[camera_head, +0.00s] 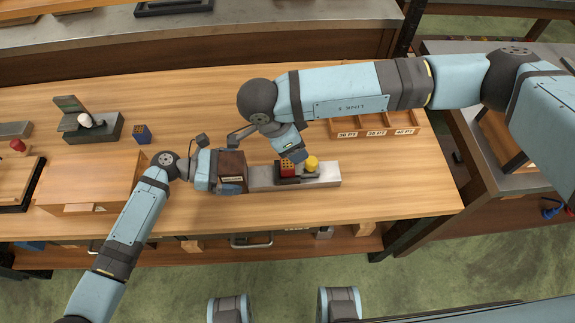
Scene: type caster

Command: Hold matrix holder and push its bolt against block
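A dark holder (295,180) sits on a grey metal bar (330,176) in the middle of the table. A red block with a pattern of dots (287,168) and a yellow round knob (312,162) are at it. I cannot make out a bolt. My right gripper (298,157) points down just above and behind the red block; whether it touches is unclear. A dark brown block with a small label (232,165) stands at the bar's left end. My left gripper (219,171) reaches this block from the left and meets it; its fingertips are partly hidden.
A compartmented wooden tray (400,130) lies at the right, partly under my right arm. The table front right of the bar is clear.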

